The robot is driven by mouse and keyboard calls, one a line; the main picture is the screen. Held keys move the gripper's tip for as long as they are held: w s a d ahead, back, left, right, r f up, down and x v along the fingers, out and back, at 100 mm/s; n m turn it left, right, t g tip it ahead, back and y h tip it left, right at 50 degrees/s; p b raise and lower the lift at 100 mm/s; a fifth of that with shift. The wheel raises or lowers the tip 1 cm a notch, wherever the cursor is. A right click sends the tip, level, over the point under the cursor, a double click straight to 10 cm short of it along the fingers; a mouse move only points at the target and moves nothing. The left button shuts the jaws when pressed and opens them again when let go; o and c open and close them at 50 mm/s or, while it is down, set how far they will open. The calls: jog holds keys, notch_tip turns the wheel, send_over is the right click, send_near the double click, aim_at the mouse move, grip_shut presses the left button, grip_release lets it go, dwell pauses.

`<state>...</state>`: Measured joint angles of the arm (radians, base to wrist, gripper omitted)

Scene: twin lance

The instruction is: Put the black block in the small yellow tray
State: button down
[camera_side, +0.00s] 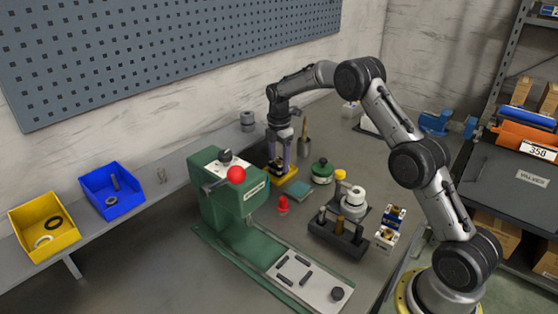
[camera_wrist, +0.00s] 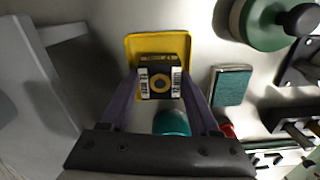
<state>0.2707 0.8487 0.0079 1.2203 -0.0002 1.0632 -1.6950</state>
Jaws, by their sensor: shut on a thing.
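The black block (camera_wrist: 160,84) shows a yellow ring on its top in the wrist view. My gripper (camera_wrist: 160,83) is shut on it, with a pale fingertip on either side. The small yellow tray (camera_wrist: 135,45) lies directly beneath and around the block in that view. In the side view my gripper (camera_side: 278,164) points down over the small yellow tray (camera_side: 291,188), behind the green press. The block is low, at or just above the tray; I cannot tell whether it touches the tray floor. The fingers partly hide the block in the side view.
The green press (camera_side: 222,190) with a red knob stands close at the left. A teal pad (camera_wrist: 231,86), a round green-based item (camera_side: 322,172) and a teal cylinder (camera_wrist: 172,122) are near the tray. A dark holder (camera_side: 337,235) stands in front.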

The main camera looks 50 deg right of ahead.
aim_at(279, 161)
jog(key=shift+f, duration=0.1)
jog(key=shift+c, duration=0.6)
grip_release()
jog(key=shift+f, duration=0.1)
notch_tip(279, 161, up, 11)
jog(key=s+a+r+m+t, duration=0.1)
jog(key=s+a+r+m, duration=0.15)
jog(key=s+r, duration=0.2)
jog(key=s+a+r+m+t, duration=0.1)
jog(key=s+a+r+m, duration=0.1)
jog(key=s+a+r, duration=0.3)
jog(key=s+a+r+m+t, duration=0.1)
jog(key=s+a+r+m, duration=0.2)
jog(key=s, duration=0.6)
jog(key=s+a+r+m+t, duration=0.1)
jog(key=s+a+m, duration=0.25)
jog(key=s, duration=0.55)
jog(key=s+a+f+m+t, duration=0.1)
jog(key=s+f+m, duration=0.4)
jog(key=s, duration=0.5)
jog(key=shift+s+f+t, duration=0.25)
jog(key=shift+s+t, duration=0.05)
